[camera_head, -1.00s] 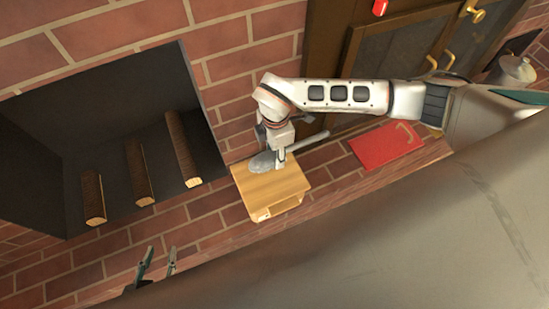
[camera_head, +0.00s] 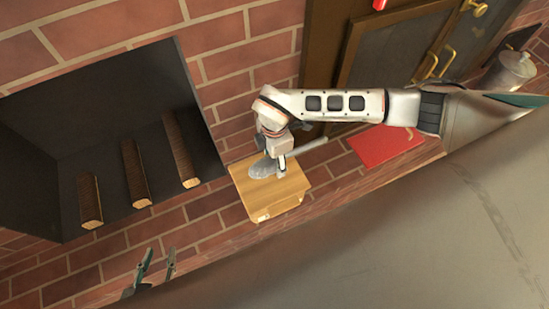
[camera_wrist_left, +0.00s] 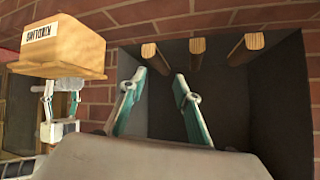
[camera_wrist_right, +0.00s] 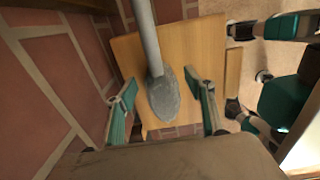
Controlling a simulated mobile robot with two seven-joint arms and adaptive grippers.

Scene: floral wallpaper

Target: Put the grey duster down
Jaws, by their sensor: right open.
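The grey duster (camera_head: 262,169) has a flat oval head and a long handle. Its head is over the top of a small wooden box (camera_head: 285,204), and its handle points toward the upper right in the head view. In the right wrist view the duster (camera_wrist_right: 164,98) lies between the spread fingers of my right gripper (camera_wrist_right: 163,90), with gaps on both sides. Whether the head rests fully on the box is hard to tell. My left gripper (camera_wrist_left: 160,80) is open and empty, near the lower left of the head view (camera_head: 160,262).
A dark fireplace recess (camera_head: 75,130) with several wooden logs (camera_head: 138,175) is at the left. A red book-like object (camera_head: 384,147) lies right of the box. A metal pot (camera_head: 510,70) and a cabinet (camera_head: 400,50) stand farther right. Brick floor left of the box is clear.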

